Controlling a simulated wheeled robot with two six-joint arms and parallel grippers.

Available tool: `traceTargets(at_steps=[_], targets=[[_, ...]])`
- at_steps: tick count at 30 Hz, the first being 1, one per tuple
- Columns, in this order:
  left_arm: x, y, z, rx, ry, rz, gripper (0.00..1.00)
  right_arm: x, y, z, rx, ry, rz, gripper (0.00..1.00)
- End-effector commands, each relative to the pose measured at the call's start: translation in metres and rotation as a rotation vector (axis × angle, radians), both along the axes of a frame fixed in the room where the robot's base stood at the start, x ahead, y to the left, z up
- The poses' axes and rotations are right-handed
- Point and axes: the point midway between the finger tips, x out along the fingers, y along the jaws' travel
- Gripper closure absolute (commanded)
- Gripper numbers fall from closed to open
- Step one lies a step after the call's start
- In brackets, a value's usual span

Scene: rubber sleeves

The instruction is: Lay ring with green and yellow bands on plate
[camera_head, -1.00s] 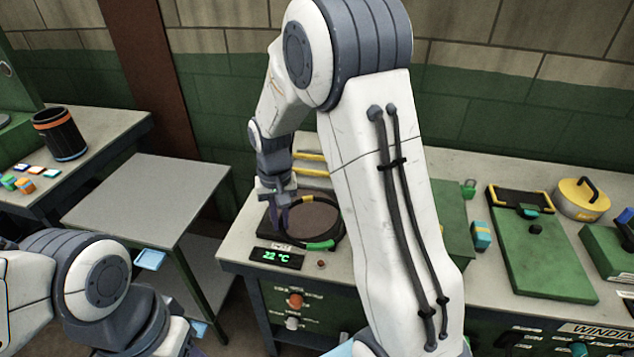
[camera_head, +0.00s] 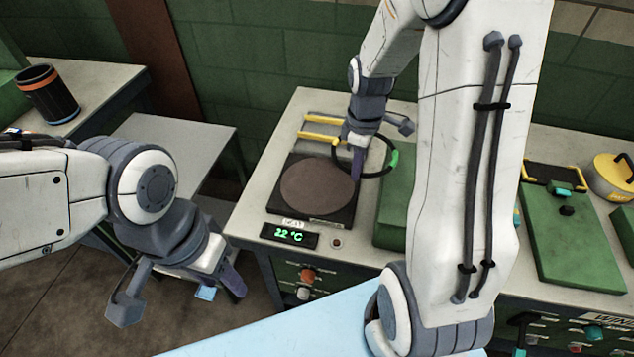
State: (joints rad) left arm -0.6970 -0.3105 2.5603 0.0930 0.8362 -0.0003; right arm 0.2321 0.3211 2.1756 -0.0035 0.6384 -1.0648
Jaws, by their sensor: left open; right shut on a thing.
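The ring (camera_head: 378,174) is a thin black hoop. Its green band (camera_head: 394,160) shows on the right side; its yellow band is not clearly visible. My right gripper (camera_head: 358,165) is shut on the ring's left part, which is partly hidden by the fingers. The ring appears just right of the plate (camera_head: 310,188), a round brown disc on a dark square heater. Its height above the bench is hard to tell. The plate's face looks bare. My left gripper (camera_head: 180,295) is open and empty at the lower left, away from the bench.
The heater's display (camera_head: 289,235) reads 22 °C. Two yellow bars (camera_head: 320,137) lie behind the plate. A green box (camera_head: 395,220) stands right of it, partly behind my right arm. A grey side table (camera_head: 180,140) and a black cup (camera_head: 47,95) are to the left.

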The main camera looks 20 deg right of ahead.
Motion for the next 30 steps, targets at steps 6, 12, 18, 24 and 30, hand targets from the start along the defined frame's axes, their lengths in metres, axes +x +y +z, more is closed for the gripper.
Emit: traceTargets(at_steps=[6,12,18,24,30], targets=[[0.0,0.0,0.002,0.0,0.0,0.0,0.5,-0.005,-0.003,-0.002,-0.001,0.0,0.137,1.0],[0.0,0.0,0.012,0.0,0.0,0.0,0.5,0.008,0.034,-0.024,0.0,0.006,0.152,1.0],[0.0,0.0,0.022,0.0,0.0,0.001,0.5,0.024,0.075,-0.051,-0.001,0.005,0.149,1.0],[0.0,0.0,0.027,0.0,0.0,0.001,0.5,0.035,0.099,-0.067,-0.002,0.0,0.144,1.0],[0.0,0.0,0.033,0.0,0.0,0.002,0.5,0.035,0.102,-0.085,-0.001,0.005,0.141,1.0]])
